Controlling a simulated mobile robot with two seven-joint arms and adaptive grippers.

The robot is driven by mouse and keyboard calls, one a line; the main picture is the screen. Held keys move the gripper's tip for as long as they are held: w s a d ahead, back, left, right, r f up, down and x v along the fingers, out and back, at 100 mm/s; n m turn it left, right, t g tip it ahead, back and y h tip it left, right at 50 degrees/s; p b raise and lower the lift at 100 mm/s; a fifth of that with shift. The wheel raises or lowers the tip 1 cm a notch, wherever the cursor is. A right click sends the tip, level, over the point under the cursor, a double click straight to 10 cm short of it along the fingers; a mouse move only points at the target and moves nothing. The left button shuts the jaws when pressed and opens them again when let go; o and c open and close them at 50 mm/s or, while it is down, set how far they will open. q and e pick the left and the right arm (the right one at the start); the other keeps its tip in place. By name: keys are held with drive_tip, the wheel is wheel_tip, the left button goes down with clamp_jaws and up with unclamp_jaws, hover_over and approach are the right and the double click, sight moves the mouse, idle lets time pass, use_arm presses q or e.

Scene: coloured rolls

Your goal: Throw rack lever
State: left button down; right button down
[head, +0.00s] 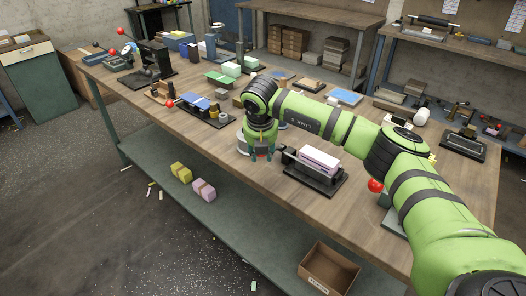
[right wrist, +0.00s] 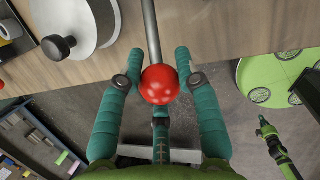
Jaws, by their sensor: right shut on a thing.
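My right gripper (right wrist: 160,75) is shut around a red ball knob (right wrist: 159,86) on a grey rod (right wrist: 152,30), at the table's front edge. In the head view my right gripper (head: 261,152) hangs at that edge, with a little red between its fingers. What the rod joins is hidden. A black rack of coloured rolls (head: 205,110) stands farther left, with another red ball (head: 170,104) at its front. My left gripper (right wrist: 264,130) seems to show small at the right of the wrist view; its fingers are too small to judge.
A white disc with a black knob (right wrist: 70,30) is close to my right gripper. A black stand with a pinkish block (head: 320,158) is to the right. Another red ball (head: 375,185) is by my arm. A lower shelf (head: 210,215) holds yellow and pink blocks and an open box (head: 330,270).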

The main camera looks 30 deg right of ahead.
drive_tip(key=shift+s+a+f, duration=0.2)
drive_tip(key=shift+f, duration=0.3)
drive_tip(key=c, duration=0.9)
unclamp_jaws()
drive_tip(key=shift+r, duration=0.15)
drive_tip(key=shift+r, duration=0.5)
drive_tip(key=v, duration=1.1)
drive_tip(key=shift+a, duration=0.1)
